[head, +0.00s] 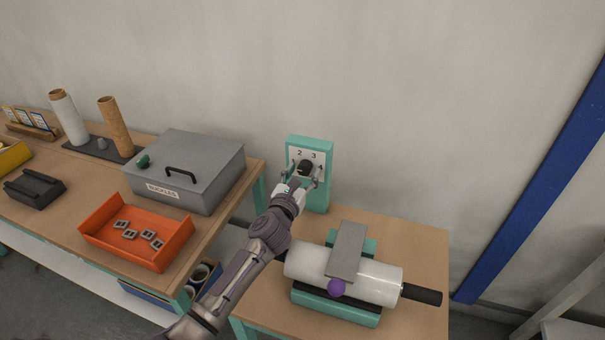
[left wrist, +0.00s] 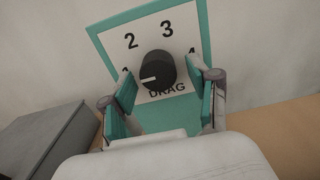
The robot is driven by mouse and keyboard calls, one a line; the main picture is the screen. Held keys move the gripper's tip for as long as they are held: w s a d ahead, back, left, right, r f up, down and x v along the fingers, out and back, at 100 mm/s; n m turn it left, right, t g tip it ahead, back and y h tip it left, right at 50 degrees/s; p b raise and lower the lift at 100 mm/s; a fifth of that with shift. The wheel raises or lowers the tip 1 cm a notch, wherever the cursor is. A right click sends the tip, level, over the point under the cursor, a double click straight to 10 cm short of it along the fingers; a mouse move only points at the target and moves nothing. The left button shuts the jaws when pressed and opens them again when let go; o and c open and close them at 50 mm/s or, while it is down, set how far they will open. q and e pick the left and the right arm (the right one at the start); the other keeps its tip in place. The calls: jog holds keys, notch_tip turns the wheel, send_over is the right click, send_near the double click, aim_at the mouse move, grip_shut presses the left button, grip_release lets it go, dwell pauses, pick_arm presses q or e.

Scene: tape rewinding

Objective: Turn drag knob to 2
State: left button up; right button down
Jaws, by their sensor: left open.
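The black drag knob (head: 305,168) sits on a white dial plate with numbers in a teal upright panel (head: 325,147). In the left wrist view the knob (left wrist: 158,70) has a white pointer mark facing left, toward the partly hidden 1. The 2 (left wrist: 131,40) is at its upper left, the 3 at its upper right, and DRAG is printed below. My left gripper (head: 301,179) is open in front of the dial. Its teal-padded fingers (left wrist: 163,88) stand on either side of the knob with gaps between. My right gripper is not in view.
A roller (head: 380,280) with a dark handle, grey plate and purple ball stands on the right table (head: 425,240). A grey box (head: 200,155) and an orange tray (head: 100,222) with several small parts are on the left table. Cardboard tubes (head: 115,125) stand behind.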

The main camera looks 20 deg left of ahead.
pick_arm(q)
jog(key=c, duration=1.2)
jog(key=shift+o, duration=0.2)
jog(key=m+p, duration=0.2)
jog(key=shift+r+m, duration=0.1)
jog(key=shift+m, duration=0.3)
jog(key=m+p, duration=0.2)
jog(key=shift+a+m, duration=0.1)
jog(key=shift+m, duration=0.2)
jog(key=m+p, duration=0.1)
jog(key=m, duration=0.3)
jog(key=shift+a+p, duration=0.1)
jog(key=shift+p, duration=0.2)
jog(key=shift+m+p, duration=0.3)
jog(key=shift+m, duration=0.9)
